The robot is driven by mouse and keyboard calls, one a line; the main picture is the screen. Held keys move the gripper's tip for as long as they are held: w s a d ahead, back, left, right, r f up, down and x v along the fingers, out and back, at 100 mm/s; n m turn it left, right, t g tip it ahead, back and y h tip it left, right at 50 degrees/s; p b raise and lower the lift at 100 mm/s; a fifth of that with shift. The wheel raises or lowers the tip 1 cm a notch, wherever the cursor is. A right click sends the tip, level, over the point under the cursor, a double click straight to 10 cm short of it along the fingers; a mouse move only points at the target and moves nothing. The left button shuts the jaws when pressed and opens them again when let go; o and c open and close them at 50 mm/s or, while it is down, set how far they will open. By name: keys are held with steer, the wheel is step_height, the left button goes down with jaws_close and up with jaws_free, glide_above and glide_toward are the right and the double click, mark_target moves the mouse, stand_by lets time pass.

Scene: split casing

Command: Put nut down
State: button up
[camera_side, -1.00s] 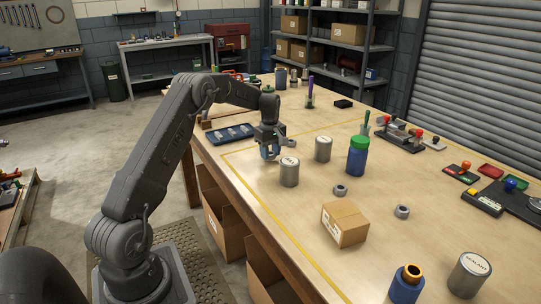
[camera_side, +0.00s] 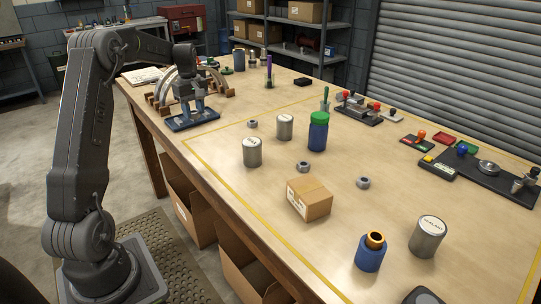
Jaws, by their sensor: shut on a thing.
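My gripper (camera_side: 188,106) points down low over the blue tray (camera_side: 178,128) at the back left of the table. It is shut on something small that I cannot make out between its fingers. A grey nut (camera_side: 252,124) lies on the table to the right of the tray. A second nut (camera_side: 303,167) lies behind the cardboard box, and a third nut (camera_side: 363,182) lies to the right of that one. My gripper is well apart from these three nuts. The tray's contents are largely hidden by my gripper.
Two grey cans (camera_side: 252,153) (camera_side: 285,127) and a blue green-capped bottle (camera_side: 318,132) stand mid-table. The cardboard box (camera_side: 309,199) is nearer. A curved casing part (camera_side: 160,88) in a wooden cradle stands behind my gripper.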

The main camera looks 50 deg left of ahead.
steer(key=w+d+r+m, duration=0.2)
steer(key=w+d+m, duration=0.15)
steer(key=d, duration=0.45)
steer(key=w+d+r+m, duration=0.1)
steer(key=w+d+m, duration=0.1)
steer(key=d+m, duration=0.45)
steer(key=m, duration=0.9)
glide_above(309, 188)
step_height(309, 188, down, 4)
steer(key=shift+a+r, duration=0.15)
steer(key=shift+r, duration=0.1)
steer(key=shift+d+f, duration=0.1)
steer(key=shift+d, duration=0.1)
steer(key=shift+f, duration=2.05)
steer(key=shift+f, duration=0.15)
steer(key=o, duration=1)
steer(key=shift+c, duration=0.2)
